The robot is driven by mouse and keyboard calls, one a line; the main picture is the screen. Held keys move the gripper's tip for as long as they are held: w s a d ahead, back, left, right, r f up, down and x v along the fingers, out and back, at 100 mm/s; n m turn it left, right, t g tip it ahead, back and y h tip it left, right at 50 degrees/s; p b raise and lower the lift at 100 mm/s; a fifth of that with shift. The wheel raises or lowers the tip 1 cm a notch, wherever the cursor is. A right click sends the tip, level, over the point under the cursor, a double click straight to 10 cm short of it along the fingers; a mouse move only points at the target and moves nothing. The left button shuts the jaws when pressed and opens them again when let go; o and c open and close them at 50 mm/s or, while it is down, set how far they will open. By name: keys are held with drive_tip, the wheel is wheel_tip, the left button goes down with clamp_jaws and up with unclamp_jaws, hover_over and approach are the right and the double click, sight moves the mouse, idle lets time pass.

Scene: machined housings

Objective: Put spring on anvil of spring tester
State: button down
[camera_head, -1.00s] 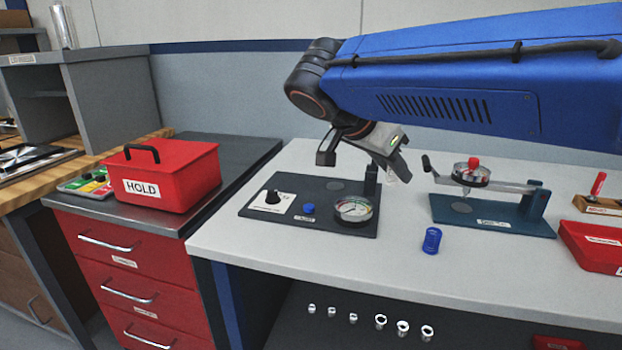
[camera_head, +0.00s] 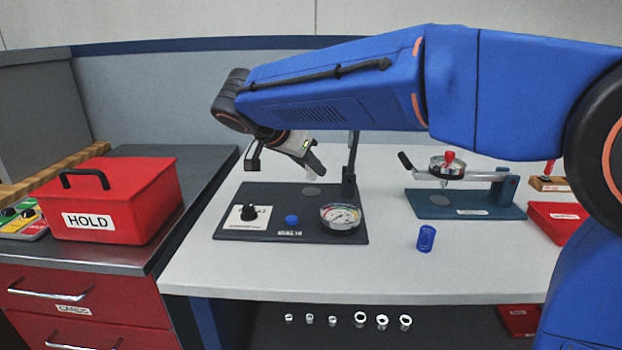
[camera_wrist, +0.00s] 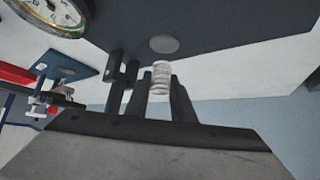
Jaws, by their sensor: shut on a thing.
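My gripper (camera_head: 312,164) is shut on a pale coil spring (camera_head: 310,174), which hangs below the fingers. In the wrist view the spring (camera_wrist: 160,78) sits between the dark fingers. A dark base plate (camera_head: 262,226) with a dial gauge (camera_head: 341,216), a knob, a blue button and a post appears to be the spring tester. Its round grey disc, apparently the anvil (camera_head: 312,190), lies beneath the spring. The wrist view shows the disc (camera_wrist: 163,45) clear of the spring, with a gap between them. The labels are too small to read surely.
A blue lever fixture (camera_head: 470,205) with a dial stands to the right. A blue coil spring (camera_head: 426,238) stands on the pale bench in front of it. A red HOLD box (camera_head: 110,200) is at left, and a red tray (camera_head: 556,220) at right. The tester's post (camera_head: 350,170) rises close beside my gripper.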

sight(307, 174)
drive_tip(key=shift+f, duration=1.65)
drive_tip(key=c, duration=1.5)
unclamp_jaws()
drive_tip(key=shift+f, duration=0.15)
drive_tip(key=v, duration=1.2)
drive_tip(key=shift+d, duration=0.1)
